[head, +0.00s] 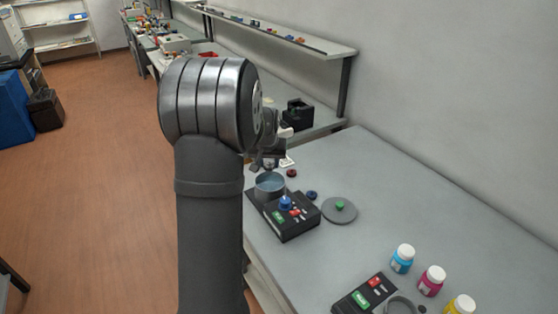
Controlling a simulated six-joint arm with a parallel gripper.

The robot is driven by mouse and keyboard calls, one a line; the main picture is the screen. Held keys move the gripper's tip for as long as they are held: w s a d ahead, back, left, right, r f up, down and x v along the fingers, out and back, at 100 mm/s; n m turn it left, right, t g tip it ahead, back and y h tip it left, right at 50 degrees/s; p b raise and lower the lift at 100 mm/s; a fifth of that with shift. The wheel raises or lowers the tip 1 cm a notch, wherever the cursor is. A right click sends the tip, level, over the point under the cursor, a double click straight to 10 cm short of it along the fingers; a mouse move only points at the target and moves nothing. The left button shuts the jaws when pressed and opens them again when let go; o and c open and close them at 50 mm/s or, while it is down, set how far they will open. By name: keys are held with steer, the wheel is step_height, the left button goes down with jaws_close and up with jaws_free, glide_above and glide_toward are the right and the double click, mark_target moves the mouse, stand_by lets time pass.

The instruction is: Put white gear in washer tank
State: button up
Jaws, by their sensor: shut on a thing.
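My gripper (269,164) is small in the head view, pointing down just above and behind the washer tank. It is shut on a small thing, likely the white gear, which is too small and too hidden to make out. The washer tank (270,197) is a grey round open pot with a bluish inside, set on the back left of a black base (290,229). The base carries a blue knob (286,203) and green and red buttons. The round grey lid (339,211) with a green knob lies apart on the table, right of the base.
A dark red part (291,173) and a dark blue part (312,195) lie close right of the tank. A white patch (288,162) lies behind. Blue, magenta and yellow bottles (431,281) and a second black unit (365,296) stand in front. The right table side (440,210) is clear.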

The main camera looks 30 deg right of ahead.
steer(key=shift+f, duration=4.1)
steer(key=shift+f, duration=0.8)
steer(key=o, duration=1)
steer(key=shift+o, duration=0.2)
steer(key=shift+r, duration=0.15)
steer(key=shift+r, duration=4.05)
steer(key=shift+f, duration=0.1)
